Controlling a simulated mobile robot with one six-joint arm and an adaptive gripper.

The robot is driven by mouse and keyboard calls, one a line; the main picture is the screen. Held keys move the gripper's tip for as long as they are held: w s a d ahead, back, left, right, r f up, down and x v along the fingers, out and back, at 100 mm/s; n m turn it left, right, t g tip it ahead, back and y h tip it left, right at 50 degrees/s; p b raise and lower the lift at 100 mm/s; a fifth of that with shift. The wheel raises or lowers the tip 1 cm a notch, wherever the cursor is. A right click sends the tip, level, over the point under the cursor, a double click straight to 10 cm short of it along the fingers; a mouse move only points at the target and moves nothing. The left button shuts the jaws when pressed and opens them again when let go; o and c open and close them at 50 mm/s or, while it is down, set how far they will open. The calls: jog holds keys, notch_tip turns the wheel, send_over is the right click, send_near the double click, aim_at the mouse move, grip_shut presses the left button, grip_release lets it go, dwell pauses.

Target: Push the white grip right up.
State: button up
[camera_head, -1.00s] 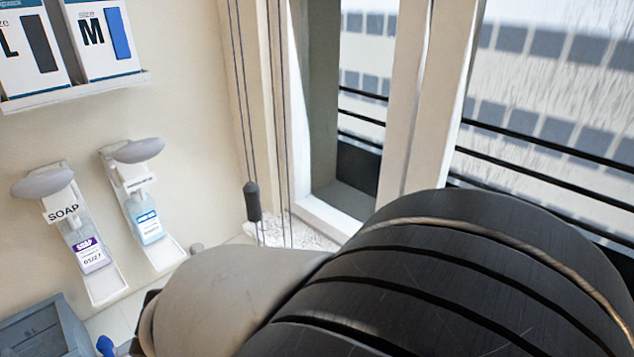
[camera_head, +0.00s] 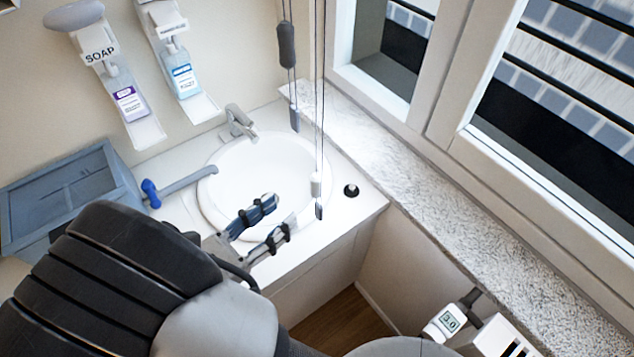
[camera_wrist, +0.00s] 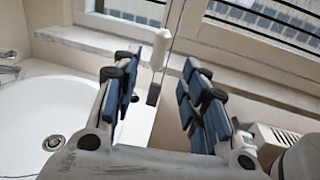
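The white grip (camera_head: 316,185) is a small cylinder on a thin hanging cord, in front of the sink's right rim in the head view. A dark grey weight (camera_head: 319,211) hangs just below it. In the wrist view the white grip (camera_wrist: 160,48) shows between the fingertips, with the weight (camera_wrist: 153,95) below it. My gripper (camera_head: 280,213) is open and empty, left of and slightly below the grip in the head view. In the wrist view its blue-padded fingers (camera_wrist: 162,66) stand apart. I cannot tell how far the grip lies beyond the fingertips.
A dark grip (camera_head: 286,45) and another weight (camera_head: 295,118) hang on neighbouring cords. The sink (camera_head: 265,165) has a tap (camera_head: 238,122). A black knob (camera_head: 351,190) is on the counter. The granite sill (camera_head: 450,200) runs below the window. Soap dispensers (camera_head: 130,103) are on the wall.

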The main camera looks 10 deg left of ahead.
aim_at(312, 188)
jog(key=b+x, duration=0.1)
jog(key=x, duration=1)
jog(key=shift+d, duration=0.1)
jog(key=shift+c, duration=0.4)
grip_shut()
